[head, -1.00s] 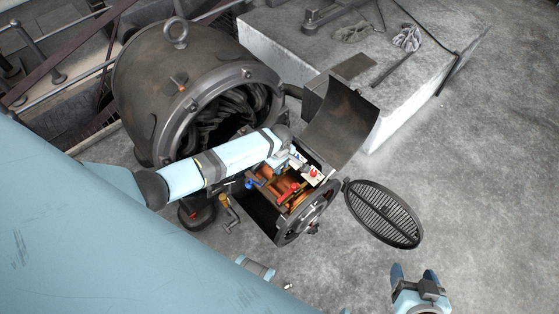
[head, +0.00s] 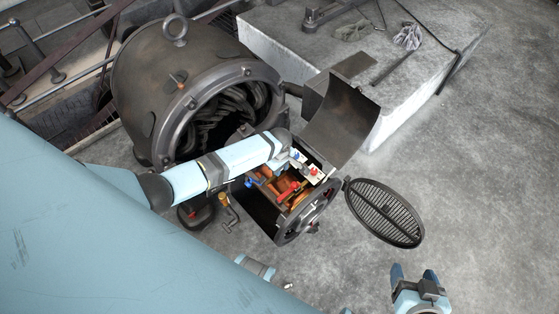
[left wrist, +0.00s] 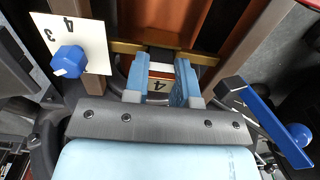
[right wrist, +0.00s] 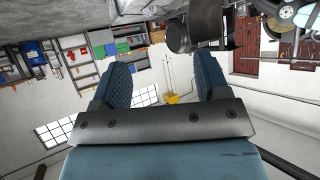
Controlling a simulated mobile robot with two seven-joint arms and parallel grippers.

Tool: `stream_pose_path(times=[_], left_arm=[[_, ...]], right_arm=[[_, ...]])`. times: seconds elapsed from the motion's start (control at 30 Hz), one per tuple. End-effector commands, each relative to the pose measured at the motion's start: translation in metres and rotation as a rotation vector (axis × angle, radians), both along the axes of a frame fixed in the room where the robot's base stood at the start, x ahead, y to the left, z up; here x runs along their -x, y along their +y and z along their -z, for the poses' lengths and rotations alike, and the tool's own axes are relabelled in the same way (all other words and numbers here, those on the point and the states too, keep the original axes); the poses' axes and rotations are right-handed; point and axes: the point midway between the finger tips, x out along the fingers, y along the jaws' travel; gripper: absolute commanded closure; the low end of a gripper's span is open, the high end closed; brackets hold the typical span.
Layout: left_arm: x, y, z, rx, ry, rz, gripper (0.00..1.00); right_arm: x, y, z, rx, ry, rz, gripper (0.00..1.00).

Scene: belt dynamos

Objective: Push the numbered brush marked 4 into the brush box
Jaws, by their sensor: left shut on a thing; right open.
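In the left wrist view my left gripper (left wrist: 160,82) is shut on a dark brush whose pale label (left wrist: 159,86) shows an upside-down 4. The brush's far end meets a brass brush box (left wrist: 205,58) in front of the copper-coloured commutator (left wrist: 165,15); how deep it sits is hidden. In the head view my left gripper (head: 295,162) reaches into the opened dynamo end, and its fingers are hard to make out. My right gripper (head: 417,278) is open and empty over the floor, and its two fingers (right wrist: 165,85) also show apart in the right wrist view.
A plate numbered 3 and 4 with a blue knob (left wrist: 69,62) stands beside my left gripper, and a blue-handled lever (left wrist: 285,135) is opposite. A red handle (head: 288,192) is in the opening. The curved cover (head: 342,115) and grille door (head: 384,213) stand open.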

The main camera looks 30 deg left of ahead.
Motion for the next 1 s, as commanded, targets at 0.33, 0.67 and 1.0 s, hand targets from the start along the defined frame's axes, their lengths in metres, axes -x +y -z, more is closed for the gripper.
stream_pose_path(times=[0.33,0.67,1.0], left_arm=[[0.0,0.0,0.007,0.0,0.0,0.0,0.62],[0.0,0.0,0.007,0.0,0.001,0.0,0.46],[0.0,-0.001,-0.035,0.003,-0.001,0.0,0.46]], right_arm=[[0.0,0.0,0.003,0.0,0.0,0.0,0.31],[0.0,0.0,0.003,0.0,0.0,0.0,0.31],[0.002,-0.001,0.002,-0.009,0.028,0.009,0.31]])
